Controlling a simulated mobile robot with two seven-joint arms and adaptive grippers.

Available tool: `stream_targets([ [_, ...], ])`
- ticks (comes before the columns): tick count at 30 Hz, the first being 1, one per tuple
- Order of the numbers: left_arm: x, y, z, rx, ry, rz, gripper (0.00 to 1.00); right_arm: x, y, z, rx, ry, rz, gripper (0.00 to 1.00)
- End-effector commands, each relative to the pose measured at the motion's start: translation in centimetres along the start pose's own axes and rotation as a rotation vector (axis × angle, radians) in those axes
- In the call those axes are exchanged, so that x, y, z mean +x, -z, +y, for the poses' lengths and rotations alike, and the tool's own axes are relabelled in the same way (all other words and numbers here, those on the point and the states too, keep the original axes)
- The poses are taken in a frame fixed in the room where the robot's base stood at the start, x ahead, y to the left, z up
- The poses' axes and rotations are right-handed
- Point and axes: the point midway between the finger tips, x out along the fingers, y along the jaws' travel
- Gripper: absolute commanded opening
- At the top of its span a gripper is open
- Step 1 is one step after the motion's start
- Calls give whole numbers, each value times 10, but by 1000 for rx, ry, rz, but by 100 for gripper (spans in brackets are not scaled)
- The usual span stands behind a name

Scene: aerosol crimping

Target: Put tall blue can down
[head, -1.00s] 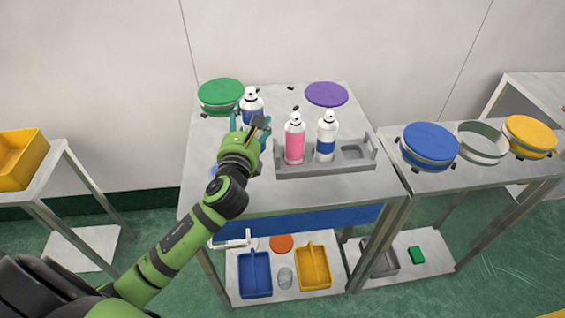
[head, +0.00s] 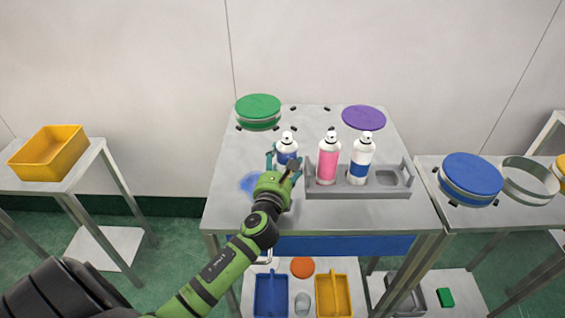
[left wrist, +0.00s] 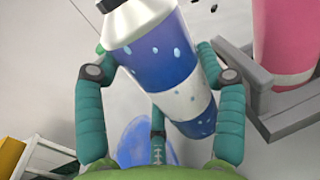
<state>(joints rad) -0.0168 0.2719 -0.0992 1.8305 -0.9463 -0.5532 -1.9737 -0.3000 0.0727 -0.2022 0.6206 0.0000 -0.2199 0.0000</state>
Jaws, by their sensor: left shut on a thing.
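The tall blue can (head: 286,152) has a white top and a blue body with light spots. My left gripper (head: 284,167) is shut on it, just left of the grey rack. In the left wrist view the can (left wrist: 163,70) stands tilted in the picture between the teal fingers (left wrist: 160,100). I cannot tell whether its base touches the table. A flat blue round patch (head: 257,185) lies on the table to the left of the gripper, and it shows below the can in the left wrist view (left wrist: 145,148). My right gripper is not in view.
The grey rack (head: 345,188) holds a pink can (head: 329,160) and a white-and-blue can (head: 361,158); its right slot looks empty. Green (head: 259,110) and purple (head: 363,118) round lids lie at the back. The table's left front is clear.

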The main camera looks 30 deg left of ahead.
Motion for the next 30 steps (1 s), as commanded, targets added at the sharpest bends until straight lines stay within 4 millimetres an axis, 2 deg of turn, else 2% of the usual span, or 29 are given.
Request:
stream_targets([
  [5, 0, 1, 0, 0, 0, -2, 26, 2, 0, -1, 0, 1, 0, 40],
  [6, 0, 3, 0, 0, 0, 0, 74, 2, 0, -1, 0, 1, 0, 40],
  [7, 0, 2, 0, 0, 0, 0, 86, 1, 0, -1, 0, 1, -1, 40],
  [8, 0, 2, 0, 0, 0, 0, 94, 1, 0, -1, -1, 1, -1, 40],
  [21, -1, -2, 0, 1, 0, 0, 94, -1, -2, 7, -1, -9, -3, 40],
  [26, -25, 1, 0, 1, 2, 2, 94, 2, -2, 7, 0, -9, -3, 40],
  [30, -57, 2, 0, 0, 2, 3, 94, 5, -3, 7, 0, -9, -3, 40],
])
